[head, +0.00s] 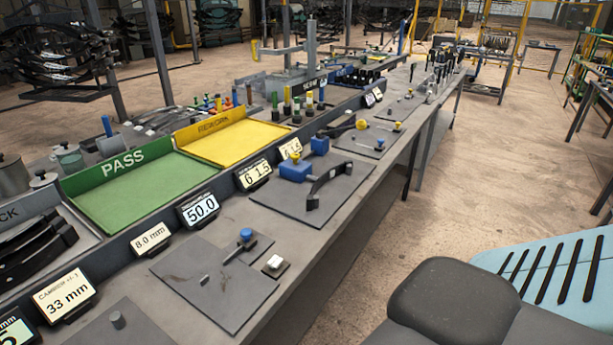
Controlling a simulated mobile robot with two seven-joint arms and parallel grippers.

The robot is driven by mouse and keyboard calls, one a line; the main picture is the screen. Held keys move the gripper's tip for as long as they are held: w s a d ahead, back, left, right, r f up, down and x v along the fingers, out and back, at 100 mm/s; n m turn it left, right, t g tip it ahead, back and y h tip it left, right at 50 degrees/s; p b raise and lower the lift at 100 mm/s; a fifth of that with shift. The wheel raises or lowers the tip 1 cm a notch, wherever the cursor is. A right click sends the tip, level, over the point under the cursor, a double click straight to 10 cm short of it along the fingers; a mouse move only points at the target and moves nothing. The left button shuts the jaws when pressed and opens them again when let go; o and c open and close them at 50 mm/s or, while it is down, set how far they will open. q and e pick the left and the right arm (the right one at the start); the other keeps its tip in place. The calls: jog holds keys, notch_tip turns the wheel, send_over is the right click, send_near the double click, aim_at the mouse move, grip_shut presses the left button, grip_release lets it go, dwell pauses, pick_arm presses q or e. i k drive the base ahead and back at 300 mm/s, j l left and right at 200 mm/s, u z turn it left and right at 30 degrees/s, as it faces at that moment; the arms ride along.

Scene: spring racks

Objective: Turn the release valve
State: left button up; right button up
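No part is plainly marked as a release valve, and I cannot tell which one it is. A blue round knob (246,234) stands on a dark plate (218,285) on the near bench, with a thin rod beside it. A blue block fixture (295,168) sits beside a black curved leaf piece (330,183) on a middle plate. Neither of my grippers is in view.
The long bench (335,215) runs away to the upper right. A green PASS tray (135,190) and a yellow REWORK tray (230,137) line its back, both empty. Number signs (198,209) stand along the trays. Open floor (480,170) lies right of the bench.

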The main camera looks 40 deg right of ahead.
aim_at(294, 156)
jog(key=z, duration=1.35)
jog(key=i+l+z, duration=0.1)
jog(key=l, duration=0.25)
jog(key=i+l+z, duration=0.1)
jog(key=l, duration=0.25)
jog(key=i+l+z, duration=0.1)
jog(key=i+l, duration=0.15)
jog(key=i+l+z, duration=0.1)
jog(key=l, duration=0.3)
jog(key=i, duration=0.05)
